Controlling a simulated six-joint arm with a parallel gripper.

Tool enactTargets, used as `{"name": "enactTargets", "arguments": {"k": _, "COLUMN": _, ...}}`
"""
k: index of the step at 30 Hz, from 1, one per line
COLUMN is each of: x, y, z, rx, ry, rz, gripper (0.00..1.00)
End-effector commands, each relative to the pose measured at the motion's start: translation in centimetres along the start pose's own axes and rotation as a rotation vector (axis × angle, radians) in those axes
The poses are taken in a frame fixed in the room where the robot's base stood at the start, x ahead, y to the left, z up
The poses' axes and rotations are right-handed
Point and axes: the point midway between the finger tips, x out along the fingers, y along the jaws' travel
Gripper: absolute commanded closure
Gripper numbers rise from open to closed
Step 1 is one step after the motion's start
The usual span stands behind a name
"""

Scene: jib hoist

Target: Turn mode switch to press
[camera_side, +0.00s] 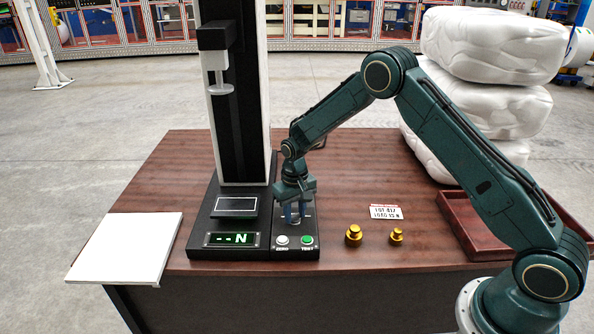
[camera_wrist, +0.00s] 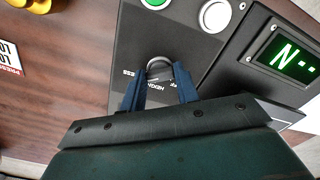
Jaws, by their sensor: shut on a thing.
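The mode switch is a small round grey knob (camera_wrist: 159,68) on the black panel of the test stand (camera_side: 228,207). In the wrist view, printed labels lie beside the knob, one ending in "ESS" at its left and another below it, partly hidden. My gripper (camera_side: 293,212) is over the panel, behind the buttons in the side view. In the wrist view its two blue fingers (camera_wrist: 159,82) are shut on the knob, one on each side. I cannot tell which label the knob points to. In the side view the fingers hide most of the knob.
A white ZERO button (camera_side: 282,240) and green TEST button (camera_side: 307,240) sit close to the fingers. The green display (camera_side: 232,239) shows dashes and "N". Gold weights (camera_side: 353,235), a printed card (camera_side: 386,212) and a red-brown tray (camera_side: 470,225) are on the right; a white board (camera_side: 125,248) lies left.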

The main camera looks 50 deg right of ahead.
Motion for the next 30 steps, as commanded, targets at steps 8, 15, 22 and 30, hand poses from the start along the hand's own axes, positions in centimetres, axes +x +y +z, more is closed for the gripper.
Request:
{"name": "enactTargets", "arguments": {"k": 8, "x": -0.04, "y": -0.02, "z": -0.02, "rx": 0.056, "ry": 0.001, "rz": 0.000, "gripper": 0.92}}
{"name": "enactTargets", "arguments": {"k": 15, "x": -0.04, "y": -0.02, "z": -0.03, "rx": 0.060, "ry": 0.001, "rz": 0.000, "gripper": 0.92}}
{"name": "enactTargets", "arguments": {"k": 22, "x": -0.04, "y": -0.02, "z": -0.03, "rx": 0.059, "ry": 0.001, "rz": 0.000, "gripper": 0.47}}
{"name": "enactTargets", "arguments": {"k": 30, "x": -0.04, "y": -0.02, "z": -0.02, "rx": 0.058, "ry": 0.000, "rz": 0.000, "gripper": 0.47}}
